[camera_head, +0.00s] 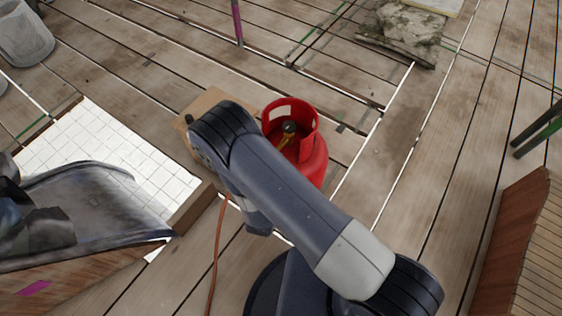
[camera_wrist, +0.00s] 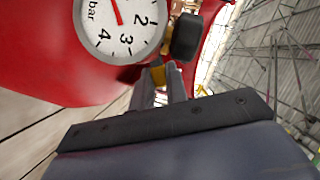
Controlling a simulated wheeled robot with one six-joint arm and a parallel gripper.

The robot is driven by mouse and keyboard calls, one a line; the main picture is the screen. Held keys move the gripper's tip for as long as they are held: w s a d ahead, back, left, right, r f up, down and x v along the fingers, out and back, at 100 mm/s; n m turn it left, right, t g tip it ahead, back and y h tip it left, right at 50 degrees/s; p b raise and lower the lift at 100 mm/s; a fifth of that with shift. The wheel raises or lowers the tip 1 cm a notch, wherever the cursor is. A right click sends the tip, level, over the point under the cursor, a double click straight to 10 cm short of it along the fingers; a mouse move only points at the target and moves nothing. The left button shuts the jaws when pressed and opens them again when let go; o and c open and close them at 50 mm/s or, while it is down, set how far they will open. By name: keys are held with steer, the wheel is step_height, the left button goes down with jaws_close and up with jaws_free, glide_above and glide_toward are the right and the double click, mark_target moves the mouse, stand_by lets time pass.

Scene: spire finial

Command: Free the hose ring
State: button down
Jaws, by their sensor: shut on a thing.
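A red gas cylinder (camera_head: 312,160) stands on the planks with an open collar around its top; its red body fills the upper part of the wrist view (camera_wrist: 45,45). In the wrist view a white pressure gauge (camera_wrist: 118,22) and a dark knob (camera_wrist: 187,37) sit close above my fingers. My gripper (camera_wrist: 163,82) is shut on a small yellow part (camera_wrist: 158,74), mostly hidden between the fingers. I cannot tell whether this part is the hose ring. An orange hose (camera_head: 216,262) runs down the deck left of my arm. My arm hides the gripper in the head view.
A cardboard-coloured piece (camera_head: 202,108) lies behind my arm, beside the cylinder. A white gridded panel (camera_head: 120,150) and a dark tray (camera_head: 95,215) lie left. A grey bucket (camera_head: 25,35) stands far left. A brick-like block (camera_head: 515,245) stands right. Planks right of the cylinder are clear.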

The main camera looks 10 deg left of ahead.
steer(key=shift+a+r+n, duration=0.15)
steer(key=shift+r+n, duration=0.05)
steer(key=shift+n, duration=0.2)
stand_by(0.3)
steer(key=c, duration=1.4)
jaws_free()
steer(key=s+r+p, duration=0.1)
steer(key=s+r, duration=0.1)
steer(key=s, duration=0.8)
steer(key=shift+s+a+r, duration=0.15)
steer(key=shift+s+a, duration=0.05)
steer(key=shift+a, duration=0.15)
steer(key=shift+w, duration=0.1)
